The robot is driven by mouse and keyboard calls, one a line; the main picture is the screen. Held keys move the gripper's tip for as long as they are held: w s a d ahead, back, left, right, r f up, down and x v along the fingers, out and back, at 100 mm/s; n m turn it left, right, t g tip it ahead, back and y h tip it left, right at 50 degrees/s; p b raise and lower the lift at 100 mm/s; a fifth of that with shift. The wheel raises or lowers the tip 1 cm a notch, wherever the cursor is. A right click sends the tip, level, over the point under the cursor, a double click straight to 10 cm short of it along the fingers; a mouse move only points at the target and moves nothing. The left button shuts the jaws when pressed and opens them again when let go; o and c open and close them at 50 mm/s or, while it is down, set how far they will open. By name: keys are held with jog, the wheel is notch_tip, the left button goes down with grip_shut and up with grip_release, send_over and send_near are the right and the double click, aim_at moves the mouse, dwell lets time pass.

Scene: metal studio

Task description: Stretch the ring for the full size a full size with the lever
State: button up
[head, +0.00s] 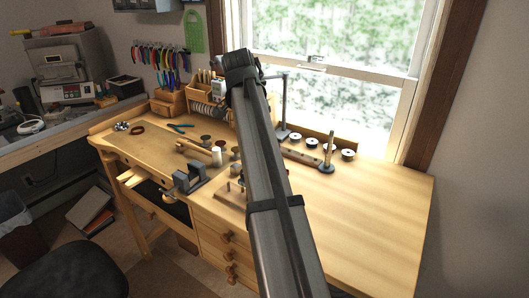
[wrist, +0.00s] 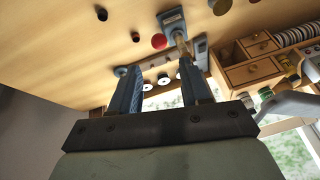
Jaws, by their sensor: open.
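My gripper (wrist: 158,70) is open in the wrist view, its two blue-grey fingers apart with nothing seen between them. Just beyond the fingertips stands a tool with a grey metal base plate (wrist: 170,20) and an upright post (wrist: 181,42). I cannot tell whether the fingers touch it. In the head view, a post on a round dark base (head: 328,166) stands on the bench right of my arm; I cannot tell if it is the same tool. My arm hides the middle of the bench and my gripper there. I cannot clearly make out the ring or the lever.
The wooden workbench (head: 375,200) is clear at its right. A vise (head: 188,178) sits at its front edge. Several white-topped round items (head: 348,154) line the window side. A tall dark stand (head: 283,105) rises behind my arm. Small drawers (wrist: 250,72) show in the wrist view.

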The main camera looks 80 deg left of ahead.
jog(key=x, duration=1.3)
jog(key=shift+a+f, duration=0.1)
jog(key=shift+f, duration=0.2)
jog(key=shift+c, duration=0.5)
grip_shut()
